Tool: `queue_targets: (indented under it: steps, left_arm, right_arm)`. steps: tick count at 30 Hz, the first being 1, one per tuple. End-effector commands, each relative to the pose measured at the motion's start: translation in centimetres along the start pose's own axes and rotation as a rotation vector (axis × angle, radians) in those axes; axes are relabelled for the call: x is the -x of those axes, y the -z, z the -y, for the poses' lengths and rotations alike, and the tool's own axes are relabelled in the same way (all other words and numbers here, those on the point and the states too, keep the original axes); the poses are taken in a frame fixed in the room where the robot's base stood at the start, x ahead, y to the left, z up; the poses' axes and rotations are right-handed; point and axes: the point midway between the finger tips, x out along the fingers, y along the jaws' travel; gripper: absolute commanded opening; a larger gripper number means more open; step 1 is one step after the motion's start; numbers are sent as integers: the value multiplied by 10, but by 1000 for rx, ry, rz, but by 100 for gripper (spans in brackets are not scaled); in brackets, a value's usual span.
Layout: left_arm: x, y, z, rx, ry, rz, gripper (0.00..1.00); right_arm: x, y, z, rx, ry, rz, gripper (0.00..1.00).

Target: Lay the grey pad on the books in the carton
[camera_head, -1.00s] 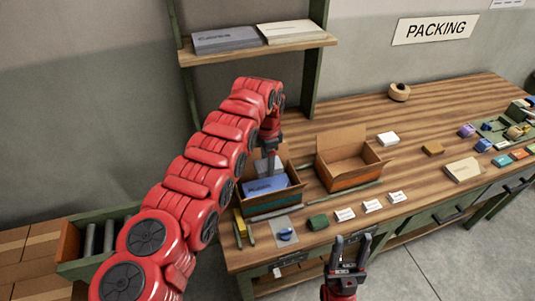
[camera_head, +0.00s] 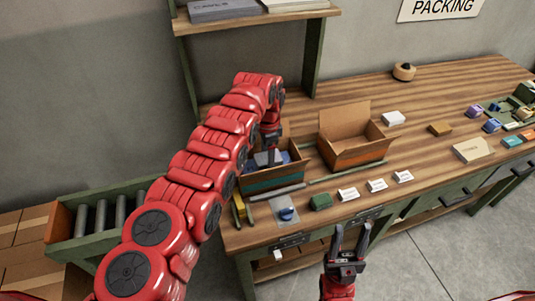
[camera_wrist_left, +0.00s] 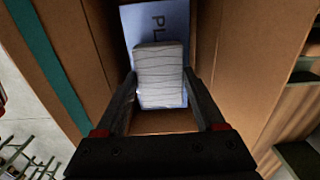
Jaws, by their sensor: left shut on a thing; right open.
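My left gripper (camera_head: 268,153) is shut on the grey pad (camera_wrist_left: 160,80), a pale block with wavy lines, gripped by its two sides. The pad is in the mouth of the left carton (camera_head: 272,181), which has a teal band. Blue book (camera_wrist_left: 157,22) with dark lettering lies in the carton beneath the pad, partly hidden by it. I cannot tell whether the pad touches the book. The carton's wall also shows in the left wrist view (camera_wrist_left: 75,60). My right gripper (camera_head: 350,240) is open and empty in front of the bench.
An open carton with an orange band (camera_head: 352,152) stands to the right. A green block (camera_head: 321,202), a clear sheet with a blue item (camera_head: 286,213) and several white cards lie along the front edge. A tape roll (camera_head: 404,71) is at the back.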

Motion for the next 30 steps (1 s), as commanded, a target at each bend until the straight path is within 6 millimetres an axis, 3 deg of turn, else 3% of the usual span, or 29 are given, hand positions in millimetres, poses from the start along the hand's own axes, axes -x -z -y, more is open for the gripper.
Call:
queue_targets:
  steps: [23,24,28,30]
  left_arm:
    - [-14,0,0,0,0,0,18]
    - [-14,0,0,0,0,0,73]
    - [-13,0,0,0,0,0,96]
    - [-13,0,0,0,0,0,100]
  right_arm:
    - [13,-2,1,0,0,0,50]
    - [13,-2,1,0,0,0,50]
    - [12,-2,1,0,0,0,50]
    - [12,-2,1,0,0,0,50]
